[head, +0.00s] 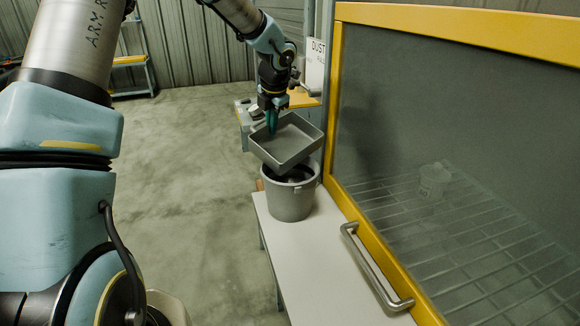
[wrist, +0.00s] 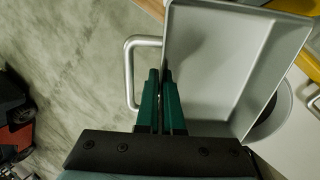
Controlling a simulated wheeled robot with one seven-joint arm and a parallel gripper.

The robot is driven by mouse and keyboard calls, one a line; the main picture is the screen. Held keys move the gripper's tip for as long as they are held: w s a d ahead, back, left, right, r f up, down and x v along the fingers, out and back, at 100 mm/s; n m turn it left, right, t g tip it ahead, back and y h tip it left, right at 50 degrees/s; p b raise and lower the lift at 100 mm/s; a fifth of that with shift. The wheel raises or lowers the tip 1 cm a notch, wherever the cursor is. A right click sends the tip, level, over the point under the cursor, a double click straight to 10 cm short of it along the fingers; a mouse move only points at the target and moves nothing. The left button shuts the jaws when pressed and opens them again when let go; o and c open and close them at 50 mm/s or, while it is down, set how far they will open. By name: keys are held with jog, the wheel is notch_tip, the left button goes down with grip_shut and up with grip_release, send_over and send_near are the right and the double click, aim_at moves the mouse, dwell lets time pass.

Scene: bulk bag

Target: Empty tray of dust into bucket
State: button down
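A shallow grey rectangular tray (head: 290,162) is over the bucket in the head view, slightly tilted. Its inside looks plain grey; I cannot tell whether dust lies in it. My gripper (head: 272,130) points down at the tray's left side. In the wrist view, the green fingers of my gripper (wrist: 160,74) are close together on the tray's near left wall, beside a bent metal handle (wrist: 130,75). The wall between the fingers is mostly hidden. The grey bucket (head: 290,203) stands upright on the white bench, its mouth partly covered by the tray. Part of its rim (wrist: 287,112) shows in the wrist view.
The white bench (head: 322,270) is clear in front of the bucket. A yellow-framed glass cabinet (head: 440,130) with a metal door handle (head: 372,265) stands close on the right. A sign (head: 316,62) hangs behind. Open concrete floor (head: 190,170) lies left.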

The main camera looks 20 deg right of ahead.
jog(key=shift+w+a+f+g, duration=0.15)
jog(key=shift+w+f+g, duration=0.05)
jog(key=shift+w+g, duration=0.1)
jog(key=shift+w+f+g, duration=0.1)
jog(key=shift+f+g, duration=0.4)
jog(key=shift+w+d+f+g, duration=0.35)
jog(key=shift+f+g, duration=0.1)
jog(key=shift+g, duration=0.15)
jog(key=shift+w+a+g, duration=0.2)
jog(key=shift+w+g, duration=0.1)
notch_tip(320, 180, up, 7)
